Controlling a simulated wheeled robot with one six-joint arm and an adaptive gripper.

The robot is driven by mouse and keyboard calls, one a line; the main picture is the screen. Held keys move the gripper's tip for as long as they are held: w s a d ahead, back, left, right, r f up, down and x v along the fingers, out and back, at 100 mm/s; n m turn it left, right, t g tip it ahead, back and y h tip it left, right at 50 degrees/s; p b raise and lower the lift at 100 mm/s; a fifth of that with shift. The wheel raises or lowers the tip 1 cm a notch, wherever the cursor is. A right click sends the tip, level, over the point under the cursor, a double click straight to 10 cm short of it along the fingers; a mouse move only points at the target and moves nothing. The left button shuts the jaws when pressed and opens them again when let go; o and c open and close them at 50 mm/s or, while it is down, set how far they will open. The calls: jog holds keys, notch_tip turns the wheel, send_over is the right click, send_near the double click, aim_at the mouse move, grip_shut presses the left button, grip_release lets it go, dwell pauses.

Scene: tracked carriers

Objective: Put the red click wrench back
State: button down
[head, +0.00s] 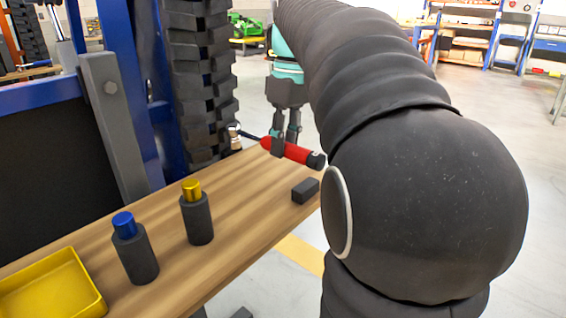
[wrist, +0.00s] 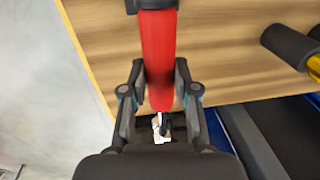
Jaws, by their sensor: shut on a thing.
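The red click wrench (head: 297,152) has a red handle, a black end at the right and a dark shaft with a metal head at the left. My gripper (head: 279,148) is shut on the red handle and holds it, seemingly above the wooden bench. In the wrist view the red handle (wrist: 158,50) runs up and down between my gripper's fingers (wrist: 160,88). The metal head shows at the bottom there, partly hidden by the gripper body.
A small dark block (head: 305,190) lies near the edge of the wooden bench (head: 245,225). Dark holders with a yellow-topped piece (head: 192,190) and a blue-topped piece (head: 124,225) stand further left, beside a yellow tray (head: 90,280). A tracked carrier (head: 198,80) stands behind.

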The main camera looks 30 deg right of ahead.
notch_tip(320, 180, down, 4)
jog(key=b, duration=0.3)
jog(key=shift+f+b, duration=0.15)
jog(key=shift+b, duration=0.15)
jog(key=c, duration=0.9)
grip_release()
jog(key=shift+r, duration=0.2)
jog(key=r+p, duration=0.1)
jog(key=r, duration=0.3)
jog(key=d+r+p, duration=0.1)
jog(key=r, duration=0.3)
jog(key=r+p, duration=0.1)
jog(key=r, duration=0.2)
jog(key=shift+w+d+r, duration=0.15)
jog(key=shift+r, duration=0.25)
